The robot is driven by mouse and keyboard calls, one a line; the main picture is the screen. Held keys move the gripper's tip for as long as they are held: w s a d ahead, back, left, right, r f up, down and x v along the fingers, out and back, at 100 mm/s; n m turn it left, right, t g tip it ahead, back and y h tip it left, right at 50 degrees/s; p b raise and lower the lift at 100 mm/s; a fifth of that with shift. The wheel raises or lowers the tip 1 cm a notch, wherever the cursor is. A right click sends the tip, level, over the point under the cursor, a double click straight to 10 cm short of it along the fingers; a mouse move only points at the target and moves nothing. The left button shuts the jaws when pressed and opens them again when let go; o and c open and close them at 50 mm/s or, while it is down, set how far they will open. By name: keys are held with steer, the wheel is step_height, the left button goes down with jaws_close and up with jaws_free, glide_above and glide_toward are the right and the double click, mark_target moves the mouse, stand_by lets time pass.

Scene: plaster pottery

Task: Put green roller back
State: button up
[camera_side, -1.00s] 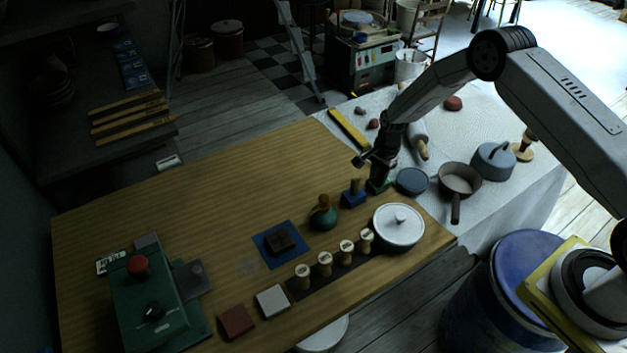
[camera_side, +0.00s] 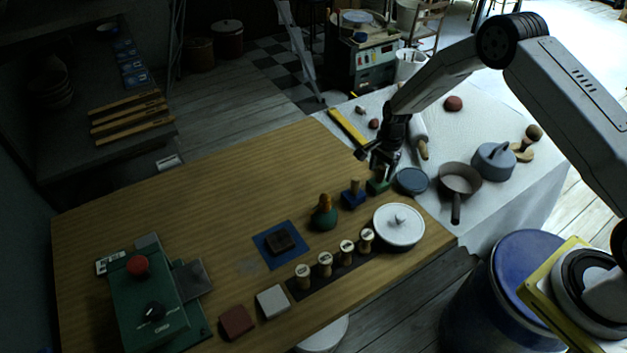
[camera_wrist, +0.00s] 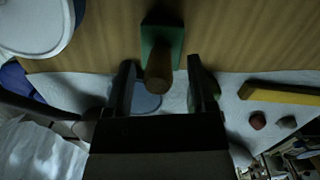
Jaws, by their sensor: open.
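The green roller (camera_side: 378,186) shows as a green block with an upright wooden handle, at the far right part of the wooden table. In the wrist view its green block (camera_wrist: 170,38) stands on the wood, with the brown handle pointing toward the camera. My gripper (camera_side: 374,166) is above it. In the wrist view my gripper (camera_wrist: 161,72) is open, its two fingers apart on either side of the handle end, with gaps visible. The side view partly hides the handle behind the fingers.
A blue block with a wooden handle (camera_side: 353,195) and a rounded green piece with a wooden handle (camera_side: 323,217) stand to the left. A blue-grey disc (camera_side: 411,181) and a white lidded pot (camera_side: 398,226) are close on the right. The table's middle left is clear.

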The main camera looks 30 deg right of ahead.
steer(key=r, duration=0.6)
steer(key=d+r, duration=0.1)
steer(key=r, duration=0.3)
steer(key=shift+w+d, duration=0.1)
steer(key=shift+w, duration=0.1)
steer(key=shift+s+r+n, duration=0.25)
steer(key=shift+r+n, duration=0.05)
steer(key=s+a+r+n+t, duration=0.1)
steer(key=s+a+r+n, duration=0.1)
steer(key=s+n, duration=0.3)
steer(key=s+a+r+n+t+h, duration=0.1)
steer(key=s+r+n, duration=0.4)
steer(key=s, duration=0.5)
steer(key=s+a+r+n, duration=0.3)
steer(key=s+r+n, duration=0.1)
steer(key=s, duration=0.3)
steer(key=shift+s+n+t, duration=0.3)
steer(key=shift+n+t, duration=0.1)
steer(key=shift+n, duration=0.3)
